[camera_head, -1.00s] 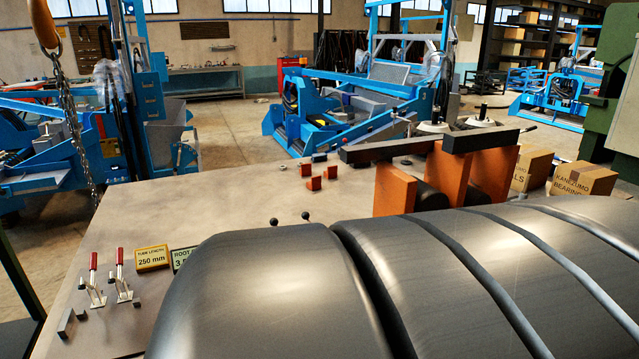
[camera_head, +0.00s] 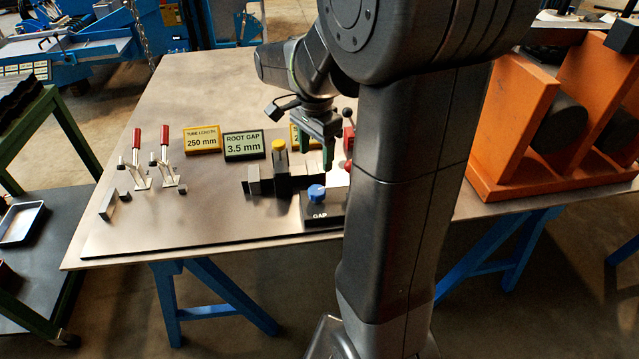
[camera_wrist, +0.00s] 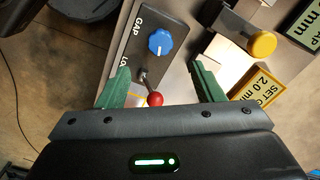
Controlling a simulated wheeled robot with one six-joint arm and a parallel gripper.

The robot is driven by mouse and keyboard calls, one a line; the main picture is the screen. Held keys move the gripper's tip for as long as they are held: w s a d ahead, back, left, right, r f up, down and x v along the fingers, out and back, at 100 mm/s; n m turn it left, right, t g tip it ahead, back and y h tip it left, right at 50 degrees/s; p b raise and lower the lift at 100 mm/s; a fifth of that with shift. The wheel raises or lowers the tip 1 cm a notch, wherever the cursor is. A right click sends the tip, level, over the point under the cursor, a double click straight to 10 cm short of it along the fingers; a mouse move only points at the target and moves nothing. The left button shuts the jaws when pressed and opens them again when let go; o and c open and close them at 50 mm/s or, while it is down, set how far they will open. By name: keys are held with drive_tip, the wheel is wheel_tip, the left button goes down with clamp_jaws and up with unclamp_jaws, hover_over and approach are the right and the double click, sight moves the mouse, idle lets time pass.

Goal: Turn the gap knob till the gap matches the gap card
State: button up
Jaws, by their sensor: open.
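The blue gap knob (camera_head: 316,192) sits on a dark block marked GAP (camera_head: 322,222) near the table's front edge; the wrist view shows the knob (camera_wrist: 161,41) too. The green gap card (camera_head: 243,145) reads "ROOT GAP 3.5 mm" and stands behind the fixture. My gripper (camera_wrist: 160,82) is open and empty, its green fingers apart, with the knob ahead between them in the wrist view. In the head view my gripper (camera_head: 314,155) hangs above the fixture, behind the knob. A red ball-ended lever (camera_wrist: 154,99) shows between the fingers. The gap itself is not clear.
A yellow knob (camera_head: 279,145) stands on the fixture. A yellow card (camera_head: 202,139) reads 250 mm; another yellow card (camera_wrist: 258,88) reads "SET 2.0 mm". Two red-handled clamps (camera_head: 150,160) stand at left. An orange stand (camera_head: 505,140) is at right. The table's back left is clear.

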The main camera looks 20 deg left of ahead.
sight(316, 190)
wheel_tip(316, 190, down, 11)
drive_tip(key=shift+f+b, duration=0.1)
drive_tip(key=shift+b, duration=0.35)
drive_tip(key=c, duration=1)
drive_tip(key=shift+n, duration=0.4)
